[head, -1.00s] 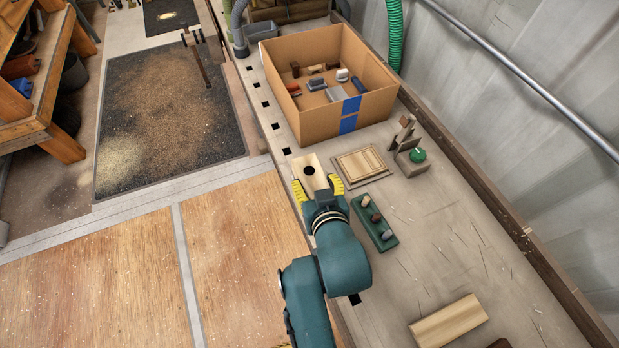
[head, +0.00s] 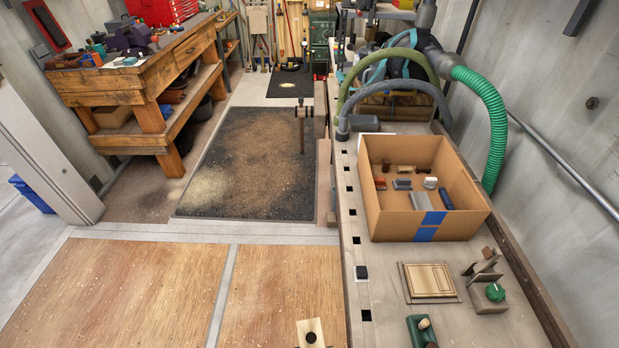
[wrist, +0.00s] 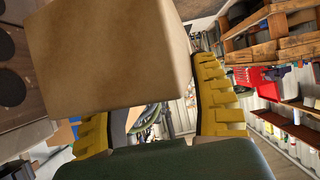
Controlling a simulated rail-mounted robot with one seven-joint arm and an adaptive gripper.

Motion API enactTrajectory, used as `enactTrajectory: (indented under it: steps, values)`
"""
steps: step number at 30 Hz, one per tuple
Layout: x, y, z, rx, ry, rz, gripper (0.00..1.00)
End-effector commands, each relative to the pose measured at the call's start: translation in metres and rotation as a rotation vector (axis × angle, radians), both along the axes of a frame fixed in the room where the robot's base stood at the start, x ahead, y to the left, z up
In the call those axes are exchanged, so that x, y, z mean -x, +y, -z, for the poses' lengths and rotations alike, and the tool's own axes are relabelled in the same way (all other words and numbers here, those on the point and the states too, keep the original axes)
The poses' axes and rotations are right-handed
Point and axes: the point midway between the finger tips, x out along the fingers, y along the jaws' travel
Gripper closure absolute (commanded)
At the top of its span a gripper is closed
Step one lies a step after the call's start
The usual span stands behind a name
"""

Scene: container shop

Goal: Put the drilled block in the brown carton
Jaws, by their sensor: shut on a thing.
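The drilled block (head: 312,330), pale wood with a dark round hole, shows at the bottom edge of the head view, left of the bench edge. In the wrist view the block (wrist: 108,55) fills the upper middle between the yellow fingers of my gripper (wrist: 150,118), which is shut on it. My gripper is out of the head view or below its edge. The brown carton (head: 395,221) stands open-topped on the bench, farther away and to the right of the block, with blue tape on its near wall. Several small items lie on its floor.
Hoses (head: 480,95) hang behind the carton. The space above the carton looks clear.

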Motion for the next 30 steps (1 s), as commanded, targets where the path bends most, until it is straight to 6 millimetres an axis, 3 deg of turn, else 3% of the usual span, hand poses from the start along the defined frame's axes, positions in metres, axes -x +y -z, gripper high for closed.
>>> enactTrajectory:
  steps: [4,8,17,30]
  values:
    - [0.009,0.006,-0.004,0.001,-0.008,0.002,0.77]
    - [-0.003,0.013,-0.028,-0.001,-0.011,0.023,0.77]
    - [-0.004,0.011,-0.082,-0.001,-0.005,0.034,0.77]
    - [-0.011,0.011,-0.216,0.001,-0.004,0.035,0.77]
